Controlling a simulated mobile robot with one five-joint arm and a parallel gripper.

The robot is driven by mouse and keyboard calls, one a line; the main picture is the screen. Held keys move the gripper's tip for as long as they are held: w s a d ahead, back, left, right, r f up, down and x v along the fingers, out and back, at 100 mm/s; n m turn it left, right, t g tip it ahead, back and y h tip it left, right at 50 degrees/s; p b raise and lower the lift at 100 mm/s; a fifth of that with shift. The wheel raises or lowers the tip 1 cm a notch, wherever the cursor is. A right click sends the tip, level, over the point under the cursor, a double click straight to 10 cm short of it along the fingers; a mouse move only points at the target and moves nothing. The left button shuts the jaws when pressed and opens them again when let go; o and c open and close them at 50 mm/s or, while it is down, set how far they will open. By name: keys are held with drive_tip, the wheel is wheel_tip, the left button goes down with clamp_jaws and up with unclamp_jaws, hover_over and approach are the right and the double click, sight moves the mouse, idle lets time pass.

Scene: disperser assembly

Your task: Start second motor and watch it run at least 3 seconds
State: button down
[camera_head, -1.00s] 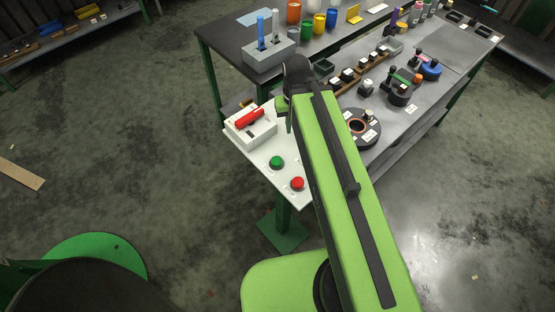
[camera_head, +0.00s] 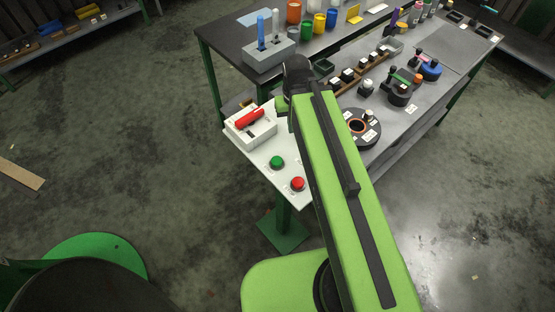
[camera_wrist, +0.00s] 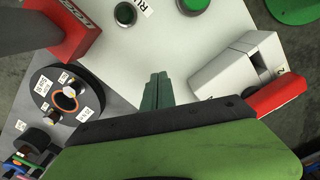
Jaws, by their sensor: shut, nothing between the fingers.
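A white panel (camera_head: 258,158) carries a green button (camera_head: 277,162) and a red button (camera_head: 298,184). A white box (camera_head: 240,125) with a red lever (camera_head: 249,117) sits at its far end. In the wrist view, the green button (camera_wrist: 193,4) is cut off by the top edge, beside a small dark green round part (camera_wrist: 125,13) and a partly hidden label. The white box (camera_wrist: 225,72) and red lever (camera_wrist: 275,97) are at the right. My gripper (camera_wrist: 156,76) is shut and empty over the panel, apart from the button. It is mostly hidden by my arm in the head view.
A black round unit with an orange ring (camera_head: 358,126) stands on the grey table right of the panel. A red labelled block (camera_wrist: 75,30) is top left in the wrist view.

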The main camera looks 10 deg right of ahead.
idle(0.7)
drive_tip(key=d+m, duration=0.1)
drive_tip(key=d, duration=0.5)
drive_tip(key=d+m+h, duration=0.1)
drive_tip(key=d+m, duration=0.1)
drive_tip(key=d, duration=0.5)
drive_tip(key=w+d+r+m+h, duration=0.1)
drive_tip(key=d, duration=0.6)
drive_tip(key=shift+d+r+p, duration=0.1)
drive_tip(key=shift+p, duration=0.25)
drive_tip(key=s+d+r+m+g+h, duration=0.1)
drive_tip(key=s+d+m, duration=0.3)
drive_tip(key=d, duration=0.7)
drive_tip(key=s+d+r+m+h+p, duration=0.1)
drive_tip(key=s+d+r+h, duration=0.1)
drive_tip(key=s+d, duration=0.6)
drive_tip(key=s+d+r+m+g+h, duration=0.1)
drive_tip(key=s+d+m, duration=0.2)
drive_tip(key=d, duration=1)
drive_tip(key=s+d+r+m+g+h, duration=0.1)
drive_tip(key=s+d+r+m+g, duration=0.2)
drive_tip(key=s+d, duration=1.1)
drive_tip(key=s+r, duration=0.1)
drive_tip(key=s, duration=0.1)
drive_tip(key=shift+s+m+h, duration=0.3)
drive_tip(key=shift+s+h, duration=0.1)
drive_tip(key=shift+r, duration=0.1)
